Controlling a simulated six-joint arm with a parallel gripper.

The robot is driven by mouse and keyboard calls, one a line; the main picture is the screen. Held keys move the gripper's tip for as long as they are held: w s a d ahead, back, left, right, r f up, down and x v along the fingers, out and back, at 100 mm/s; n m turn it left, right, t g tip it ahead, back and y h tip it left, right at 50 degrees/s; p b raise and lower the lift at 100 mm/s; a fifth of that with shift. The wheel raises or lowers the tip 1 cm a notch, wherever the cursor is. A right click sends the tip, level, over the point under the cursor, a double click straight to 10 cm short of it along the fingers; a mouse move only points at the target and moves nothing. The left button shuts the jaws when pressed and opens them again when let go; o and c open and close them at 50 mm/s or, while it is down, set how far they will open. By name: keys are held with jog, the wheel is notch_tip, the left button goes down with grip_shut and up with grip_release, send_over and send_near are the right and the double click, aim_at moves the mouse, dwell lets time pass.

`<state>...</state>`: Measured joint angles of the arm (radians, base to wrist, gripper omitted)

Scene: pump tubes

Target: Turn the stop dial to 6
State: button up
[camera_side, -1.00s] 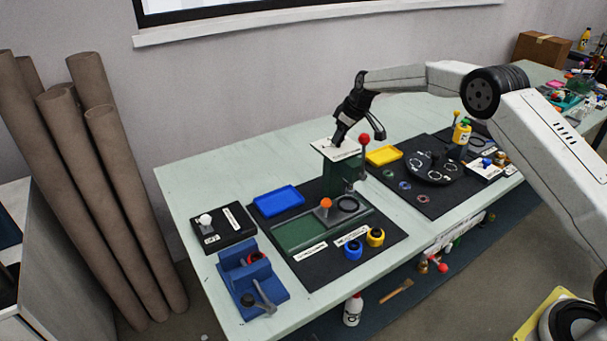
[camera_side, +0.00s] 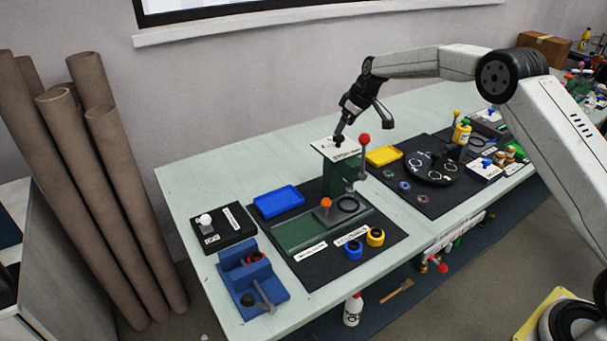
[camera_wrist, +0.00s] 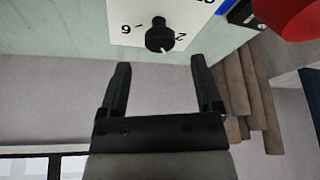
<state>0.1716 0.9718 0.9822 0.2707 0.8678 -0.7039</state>
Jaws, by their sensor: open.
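The stop dial is a black knob (camera_wrist: 159,36) on a white plate (camera_wrist: 125,12), with the marks 6 and 2 visible beside it in the wrist view. In the side view the white plate (camera_side: 325,147) lies on top of the green press column (camera_side: 342,178), with the dark knob (camera_side: 338,141) on it. My gripper (camera_wrist: 160,66) is open, with its two fingers apart and nothing between them. The knob shows just beyond the fingertips, apart from them. In the side view my gripper (camera_side: 341,128) is above the plate. Which number the knob points to is hard to tell.
A red ball-ended lever (camera_side: 364,140) stands beside the column on the right and shows large in the wrist view (camera_wrist: 288,16). A blue tray (camera_side: 278,202) and a yellow tray (camera_side: 384,156) lie to either side. The table behind the column is clear.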

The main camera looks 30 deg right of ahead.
jog(key=shift+v, duration=1.85)
jog(key=shift+r, duration=0.1)
jog(key=w+a+r+m+t+h, duration=0.3)
jog(key=w+a+r+m+t, duration=0.3)
jog(key=a+t, duration=0.3)
jog(key=s+d+f+m+h, duration=0.1)
jog(key=s+f+m+h, duration=0.1)
jog(key=s+m+h, duration=0.8)
jog(key=f+n, duration=0.1)
jog(key=f, duration=0.3)
jog(key=f+h, duration=0.1)
jog(key=f, duration=0.3)
jog(key=w+f+n, duration=0.1)
jog(key=f, duration=0.3)
jog(key=shift+d+f+n+h, duration=0.2)
jog(key=shift+f+n+h, duration=0.1)
jog(key=shift+f, duration=0.1)
